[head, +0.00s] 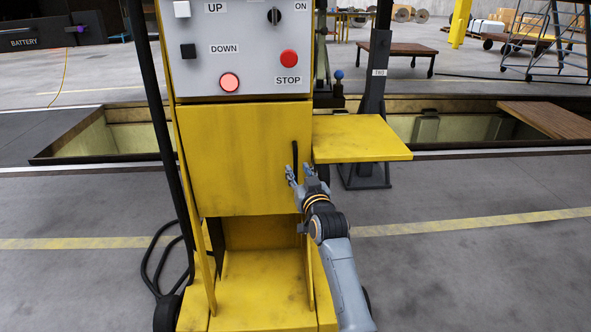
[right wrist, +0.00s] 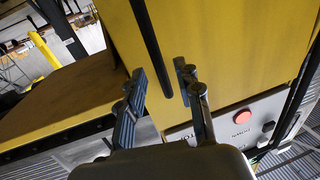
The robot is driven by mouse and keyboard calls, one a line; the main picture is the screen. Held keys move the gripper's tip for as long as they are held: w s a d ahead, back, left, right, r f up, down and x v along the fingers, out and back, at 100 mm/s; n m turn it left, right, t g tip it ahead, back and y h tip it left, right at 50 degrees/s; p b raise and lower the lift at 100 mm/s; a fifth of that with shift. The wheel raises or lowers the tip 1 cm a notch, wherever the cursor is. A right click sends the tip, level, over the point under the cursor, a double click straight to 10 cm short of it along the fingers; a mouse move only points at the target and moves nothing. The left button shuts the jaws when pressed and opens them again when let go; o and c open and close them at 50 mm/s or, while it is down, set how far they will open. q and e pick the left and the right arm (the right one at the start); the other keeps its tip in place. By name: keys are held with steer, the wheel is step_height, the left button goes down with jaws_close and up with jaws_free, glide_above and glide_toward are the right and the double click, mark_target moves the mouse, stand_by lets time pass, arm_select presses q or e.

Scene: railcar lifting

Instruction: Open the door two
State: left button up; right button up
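The yellow door (head: 238,155) on the front of the control cabinet looks closed, below the grey button panel. Its dark vertical handle (head: 295,155) is near the right edge. My right gripper (head: 299,173) is at the lower part of the handle, fingers spread. In the right wrist view, my right gripper (right wrist: 163,84) is open and empty, with its tips in front of the yellow door (right wrist: 220,45). The dark handle (right wrist: 150,45) runs down toward the gap between the fingertips. I cannot tell whether they touch it. My left gripper is not in view.
A yellow side shelf (head: 360,138) sticks out right of the door. The grey button panel (head: 245,50) is above. A black cable (head: 160,265) lies at lower left. Behind is a floor pit (head: 90,140). The grey floor (head: 480,260) at right is clear.

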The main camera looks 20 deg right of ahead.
mark_target(296, 167)
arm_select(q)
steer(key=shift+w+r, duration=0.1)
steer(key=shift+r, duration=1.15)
arm_select(e)
steer(key=shift+w+d, duration=0.15)
steer(key=shift+w, duration=1.65)
steer(key=shift+c, duration=0.4)
jaws_close()
